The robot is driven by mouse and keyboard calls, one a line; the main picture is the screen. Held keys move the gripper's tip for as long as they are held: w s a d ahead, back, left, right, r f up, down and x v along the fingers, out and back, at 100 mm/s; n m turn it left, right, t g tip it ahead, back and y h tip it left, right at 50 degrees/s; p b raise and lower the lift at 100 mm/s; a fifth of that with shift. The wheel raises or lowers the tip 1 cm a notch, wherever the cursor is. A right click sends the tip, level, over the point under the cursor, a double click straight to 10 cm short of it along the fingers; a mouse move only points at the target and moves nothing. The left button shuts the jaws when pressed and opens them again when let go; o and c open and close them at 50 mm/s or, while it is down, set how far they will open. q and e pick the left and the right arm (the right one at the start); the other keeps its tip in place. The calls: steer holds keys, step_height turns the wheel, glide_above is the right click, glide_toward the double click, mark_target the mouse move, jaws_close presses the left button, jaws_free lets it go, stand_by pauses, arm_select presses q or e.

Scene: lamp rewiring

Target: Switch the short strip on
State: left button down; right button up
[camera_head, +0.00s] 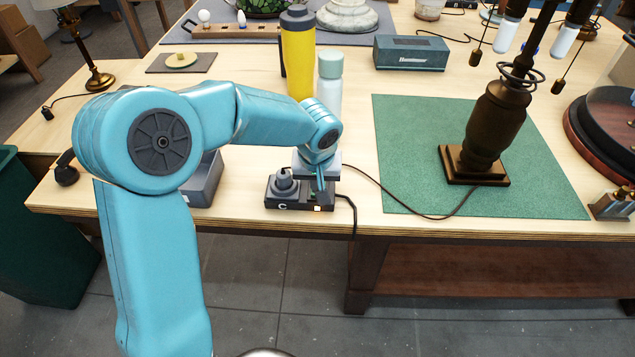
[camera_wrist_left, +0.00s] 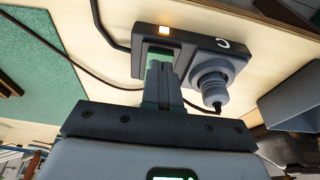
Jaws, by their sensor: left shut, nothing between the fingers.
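The short strip (camera_head: 293,205) is a dark block at the table's front edge, with a round grey plug in its left socket and a lit orange switch (camera_head: 317,208) near its right end. My left gripper (camera_head: 321,192) is shut and empty, pointing down over the strip's right part. In the left wrist view the strip (camera_wrist_left: 228,54) lies past the shut fingers (camera_wrist_left: 160,72). Their tips are at a green-tinted socket area beside the glowing orange switch (camera_wrist_left: 164,30); I cannot tell whether they touch. The plug (camera_wrist_left: 211,78) shows there too. My right gripper is out of view.
A brown lamp (camera_head: 491,125) stands on a green mat (camera_head: 410,130) to the right, its cord running to the strip. A yellow bottle (camera_head: 298,60) and a pale bottle (camera_head: 330,80) stand close behind my gripper. A grey bin (camera_head: 205,180) is left of the strip.

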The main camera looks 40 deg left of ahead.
arm_select(q)
steer(key=p+v, duration=0.1)
steer(key=v, duration=0.1)
steer(key=p+v, duration=0.1)
steer(key=shift+w+a+r+p, duration=0.25)
steer(key=shift+r+p, duration=0.1)
steer(key=shift+r, duration=0.1)
steer(key=s+d+r+b, duration=0.1)
steer(key=s+d+r, duration=0.2)
steer(key=r, duration=0.6)
steer(key=shift+s, duration=0.6)
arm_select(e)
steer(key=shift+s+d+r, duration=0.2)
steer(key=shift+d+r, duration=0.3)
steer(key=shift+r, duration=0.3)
arm_select(q)
steer(key=shift+s, duration=0.1)
